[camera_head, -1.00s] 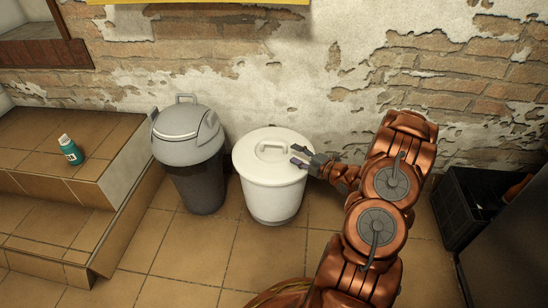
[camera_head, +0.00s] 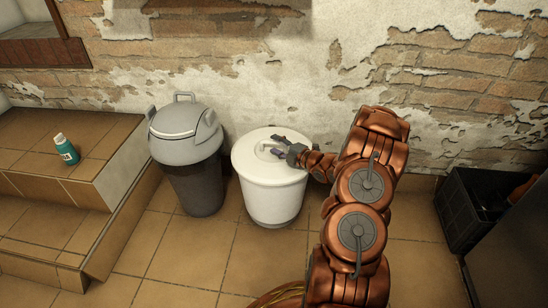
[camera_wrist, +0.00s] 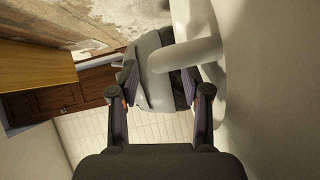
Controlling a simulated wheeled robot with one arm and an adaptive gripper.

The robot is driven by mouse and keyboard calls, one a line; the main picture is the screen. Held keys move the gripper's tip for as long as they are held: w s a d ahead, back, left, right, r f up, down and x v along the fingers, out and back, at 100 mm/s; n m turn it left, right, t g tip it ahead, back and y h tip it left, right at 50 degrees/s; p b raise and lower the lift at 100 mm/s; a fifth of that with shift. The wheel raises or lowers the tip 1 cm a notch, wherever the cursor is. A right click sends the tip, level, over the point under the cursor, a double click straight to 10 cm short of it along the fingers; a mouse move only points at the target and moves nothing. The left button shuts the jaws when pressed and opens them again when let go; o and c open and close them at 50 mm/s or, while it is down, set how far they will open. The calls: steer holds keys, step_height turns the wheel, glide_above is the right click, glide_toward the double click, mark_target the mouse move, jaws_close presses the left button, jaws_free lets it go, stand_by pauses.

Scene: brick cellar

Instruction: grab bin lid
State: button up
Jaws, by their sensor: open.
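The white bin (camera_head: 272,205) stands upright against the wall, with its round white lid (camera_head: 250,166) on top. The lid has a raised handle in the middle, partly hidden by my gripper in the head view. My gripper (camera_head: 274,146) is open, reaching in from the right just over the lid at the handle. In the wrist view, the pale handle (camera_wrist: 187,53) lies just ahead of and partly between the fingertips (camera_wrist: 158,80), and the lid surface (camera_wrist: 265,80) fills the right. I cannot tell whether a finger touches the handle.
A grey bin with a swing top (camera_head: 184,125) stands close on the left. Tiled steps (camera_head: 105,160) with a teal bottle (camera_head: 67,151) are farther left. A black crate (camera_head: 462,215) is at the right. Tiled floor in front is clear.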

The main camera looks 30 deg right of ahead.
steer(key=shift+x, duration=0.9)
steer(key=shift+c, duration=0.4)
jaws_close()
